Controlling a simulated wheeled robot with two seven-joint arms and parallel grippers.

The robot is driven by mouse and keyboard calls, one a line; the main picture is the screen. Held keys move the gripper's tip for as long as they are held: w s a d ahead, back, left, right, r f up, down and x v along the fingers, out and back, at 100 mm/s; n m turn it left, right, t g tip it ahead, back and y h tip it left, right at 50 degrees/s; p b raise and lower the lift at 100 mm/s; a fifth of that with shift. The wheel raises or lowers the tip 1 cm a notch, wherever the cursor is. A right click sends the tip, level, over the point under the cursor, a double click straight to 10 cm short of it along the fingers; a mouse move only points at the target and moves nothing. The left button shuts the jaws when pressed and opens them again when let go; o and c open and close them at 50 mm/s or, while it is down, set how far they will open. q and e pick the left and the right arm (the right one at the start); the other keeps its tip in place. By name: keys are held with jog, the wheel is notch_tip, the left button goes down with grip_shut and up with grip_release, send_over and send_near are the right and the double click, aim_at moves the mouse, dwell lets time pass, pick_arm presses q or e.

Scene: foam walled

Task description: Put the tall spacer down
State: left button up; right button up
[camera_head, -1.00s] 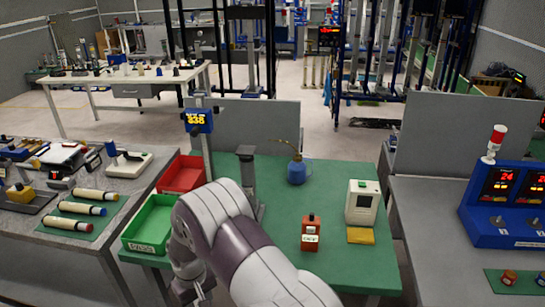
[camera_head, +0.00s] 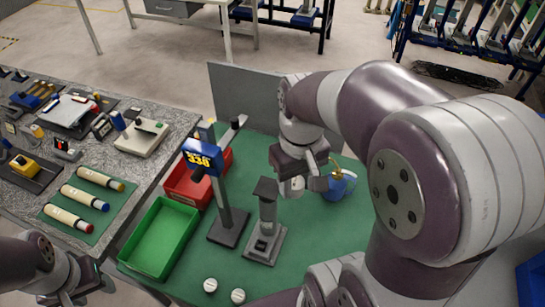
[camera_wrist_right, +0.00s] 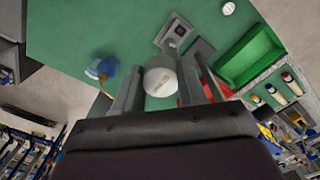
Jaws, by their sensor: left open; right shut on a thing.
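The tall spacer, a pale round piece, is gripped between the fingers of my right gripper (camera_head: 305,186). In the right wrist view the spacer (camera_wrist_right: 160,76) shows its round end between the two fingers (camera_wrist_right: 158,92). In the head view only a small part of the spacer (camera_head: 292,188) shows. It appears held above the green mat (camera_head: 313,240), between the grey stand and the blue oil can; its exact height I cannot tell. My left gripper (camera_head: 85,292) is open at the lower left, partly cut off by the picture edge.
A grey stand (camera_head: 266,225) and a blue-headed gauge with a post (camera_head: 203,155) stand left of my right gripper. A blue oil can (camera_head: 338,186) is close right. Green (camera_head: 160,238) and red (camera_head: 185,185) bins lie left. Two white discs (camera_head: 210,285) (camera_head: 238,296) lie in front.

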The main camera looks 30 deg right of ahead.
aim_at(269, 188)
jog(key=shift+w+a+f+b, duration=0.2)
jog(key=shift+w+f+b, duration=0.4)
jog(key=shift+w+f, duration=0.5)
jog(key=w+f+p, duration=0.1)
jog(key=w, duration=0.1)
jog(key=w+f, duration=0.1)
jog(key=w, duration=0.2)
jog(key=w+f+p, duration=0.1)
jog(key=w, duration=0.1)
jog(key=shift+w+f+p, duration=0.2)
jog(key=shift+f+p, duration=0.1)
jog(key=shift+f, duration=0.1)
jog(key=f, duration=0.1)
jog(key=f+p, duration=0.1)
jog(key=f, duration=0.1)
jog(key=shift+a+f+p, duration=0.25)
jog(key=shift+f+p, duration=0.05)
jog(key=shift+s+f, duration=0.1)
jog(key=shift+f, duration=0.25)
jog(key=shift+d+f, duration=0.1)
jog(key=shift+f, duration=0.05)
jog(key=o, duration=1.1)
pick_arm(q)
jog(key=shift+s+a+r, duration=0.1)
jog(key=shift+s+r, duration=0.15)
jog(key=shift+r, duration=0.3)
jog(key=shift+s+r, duration=0.2)
jog(key=shift+r, duration=0.35)
